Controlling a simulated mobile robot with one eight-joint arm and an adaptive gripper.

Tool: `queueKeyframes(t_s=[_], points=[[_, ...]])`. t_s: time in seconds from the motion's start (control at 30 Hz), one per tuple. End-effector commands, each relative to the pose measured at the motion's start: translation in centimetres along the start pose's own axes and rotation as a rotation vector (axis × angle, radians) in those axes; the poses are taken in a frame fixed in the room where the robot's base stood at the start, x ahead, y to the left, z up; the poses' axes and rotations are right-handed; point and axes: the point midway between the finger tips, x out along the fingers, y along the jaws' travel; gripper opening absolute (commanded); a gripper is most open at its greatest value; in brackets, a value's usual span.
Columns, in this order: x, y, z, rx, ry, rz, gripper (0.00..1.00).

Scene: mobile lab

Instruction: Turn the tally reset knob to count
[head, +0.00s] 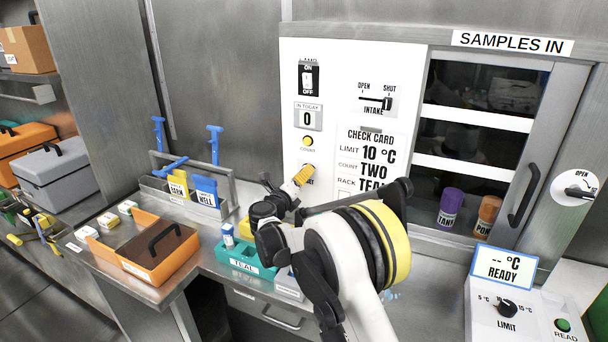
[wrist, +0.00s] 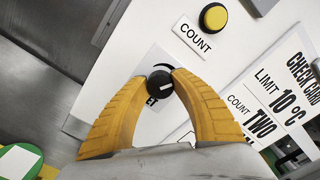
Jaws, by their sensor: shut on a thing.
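The reset knob (wrist: 160,84) is small, round and black with a short white mark across its face. It sits on the white panel in the wrist view, and its label is mostly covered, with only the end letters showing. My gripper (wrist: 161,78) has its yellow fingers closed on either side of the knob. In the head view my gripper (head: 303,175) reaches the panel below the yellow COUNT button (head: 308,141) and hides the knob. The COUNT button also shows above the knob in the wrist view (wrist: 213,17). The tally window (head: 307,117) reads 0.
The ON/OFF switch (head: 308,78), the INTAKE slider (head: 387,102) and the check card (head: 370,155) share the panel. A teal bin (head: 240,258), an orange tray (head: 128,268) and a holder with blue-handled tools (head: 224,208) crowd the bench left of my arm.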

Motion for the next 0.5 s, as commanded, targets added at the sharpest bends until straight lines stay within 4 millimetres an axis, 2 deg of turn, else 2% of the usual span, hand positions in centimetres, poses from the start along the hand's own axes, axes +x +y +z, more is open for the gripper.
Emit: queueKeyframes(t_s=[0.5], points=[[0.01, 0.07, 0.04, -0.488, -0.001, 0.0, 0.0]])
